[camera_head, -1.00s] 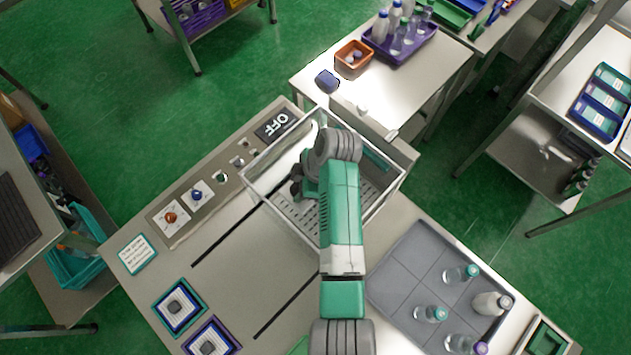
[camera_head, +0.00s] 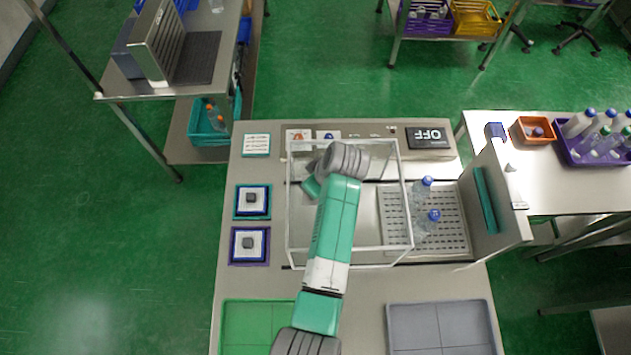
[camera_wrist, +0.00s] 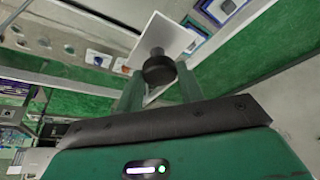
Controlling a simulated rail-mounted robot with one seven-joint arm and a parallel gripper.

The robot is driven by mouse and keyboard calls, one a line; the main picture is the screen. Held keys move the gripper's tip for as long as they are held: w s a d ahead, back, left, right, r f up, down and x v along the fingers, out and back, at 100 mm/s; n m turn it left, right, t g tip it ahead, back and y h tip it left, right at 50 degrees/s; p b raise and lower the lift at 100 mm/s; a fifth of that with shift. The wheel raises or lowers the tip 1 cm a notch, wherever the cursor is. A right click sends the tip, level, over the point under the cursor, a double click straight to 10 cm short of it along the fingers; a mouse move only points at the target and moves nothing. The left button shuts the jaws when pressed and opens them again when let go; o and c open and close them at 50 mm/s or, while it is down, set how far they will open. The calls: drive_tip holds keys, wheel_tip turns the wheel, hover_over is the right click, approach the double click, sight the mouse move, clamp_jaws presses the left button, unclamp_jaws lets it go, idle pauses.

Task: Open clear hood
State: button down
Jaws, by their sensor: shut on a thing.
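The clear hood (camera_head: 408,175), a see-through box with pale edges, stands over the left part of the machine bed in the head view. Its right edge overlaps the left side of the perforated plate (camera_head: 455,235). Two clear bottles with blue caps, one behind (camera_head: 425,188) and one in front (camera_head: 431,219), stand on the plate near that edge. My gripper (camera_wrist: 158,76) is shut on a round black knob (camera_wrist: 158,66) in the wrist view. In the head view my arm covers the knob and most of my gripper.
A grey upright wall with a green strip (camera_head: 486,200) stands right of the plate. An OFF display (camera_head: 430,138) is at the back. Two framed buttons (camera_head: 252,201) (camera_head: 249,245) lie left of the hood. Green (camera_head: 258,325) and grey (camera_head: 440,325) trays lie in front.

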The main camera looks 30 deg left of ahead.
drive_tip(key=shift+s+a+r, duration=0.1)
drive_tip(key=shift+s+a, duration=0.05)
drive_tip(key=shift+a, duration=0.2)
drive_tip(key=c, duration=0.9)
unclamp_jaws()
drive_tip(key=v, duration=0.7)
drive_tip(key=shift+d+r+b, duration=0.25)
drive_tip(key=shift+r+b, duration=0.05)
drive_tip(key=shift+b, duration=0.05)
